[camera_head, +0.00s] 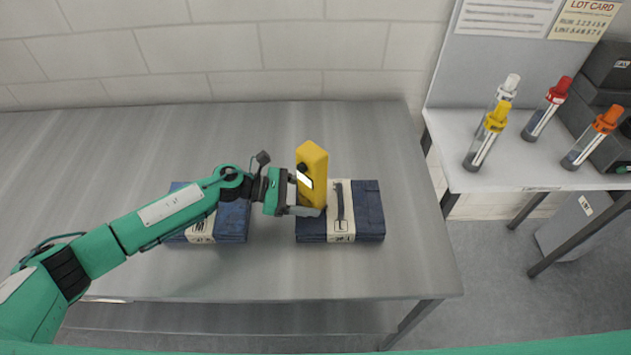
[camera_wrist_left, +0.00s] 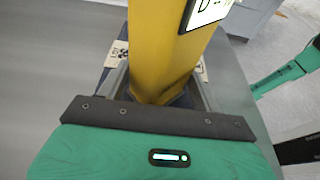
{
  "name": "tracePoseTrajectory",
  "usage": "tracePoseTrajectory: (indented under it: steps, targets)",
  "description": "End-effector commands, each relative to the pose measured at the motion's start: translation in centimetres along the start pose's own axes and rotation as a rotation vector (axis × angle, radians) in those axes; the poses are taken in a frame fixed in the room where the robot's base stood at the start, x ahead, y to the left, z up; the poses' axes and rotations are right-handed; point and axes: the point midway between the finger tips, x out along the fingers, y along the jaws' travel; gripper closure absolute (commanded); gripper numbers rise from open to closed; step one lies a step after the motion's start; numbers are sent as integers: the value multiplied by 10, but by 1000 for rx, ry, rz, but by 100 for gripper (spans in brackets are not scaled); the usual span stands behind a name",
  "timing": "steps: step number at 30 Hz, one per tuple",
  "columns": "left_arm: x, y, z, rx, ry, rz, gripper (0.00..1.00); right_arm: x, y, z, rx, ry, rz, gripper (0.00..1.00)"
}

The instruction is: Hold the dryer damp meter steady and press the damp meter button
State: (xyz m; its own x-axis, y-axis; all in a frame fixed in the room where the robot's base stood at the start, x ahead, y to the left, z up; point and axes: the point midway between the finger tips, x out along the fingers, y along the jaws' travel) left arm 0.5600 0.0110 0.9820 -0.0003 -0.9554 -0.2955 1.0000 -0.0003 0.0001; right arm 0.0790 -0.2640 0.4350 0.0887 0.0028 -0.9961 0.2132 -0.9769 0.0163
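The yellow damp meter (camera_head: 314,162) is upright over the right-hand blue case. Its white display and a small dark round part show on its side in the head view. My left gripper (camera_head: 308,207) comes in from the left with its fingers around the meter's lower part. In the left wrist view the meter (camera_wrist_left: 160,50) stands between the two fingers (camera_wrist_left: 162,92), which look shut on it. Part of its display shows at the top there. Whether its base touches the case is hidden. My right gripper is not in view in the head view.
The right-hand blue case (camera_head: 368,212) with a pale band lies under the meter. Another blue case (camera_head: 234,222) lies left, partly behind my arm. The grey table (camera_head: 120,160) is otherwise clear. A side bench (camera_head: 520,180) at right holds several capped tubes (camera_head: 487,135) and dark bins.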

Motion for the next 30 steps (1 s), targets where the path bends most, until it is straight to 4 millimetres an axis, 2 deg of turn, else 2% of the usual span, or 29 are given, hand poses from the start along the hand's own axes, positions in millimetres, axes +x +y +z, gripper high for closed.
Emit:
tracePoseTrajectory:
  steps: [1, 4, 5, 30]
  targets:
    - [0, 0, 0, 0, 0, 0, 46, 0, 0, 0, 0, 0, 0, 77]
    - [0, 0, 0, 0, 0, 0, 46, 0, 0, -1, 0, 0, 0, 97]
    - [0, 0, 0, 0, 0, 0, 46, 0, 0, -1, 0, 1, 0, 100]
    - [0, 0, 0, -1, 0, 0, 46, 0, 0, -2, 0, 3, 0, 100]
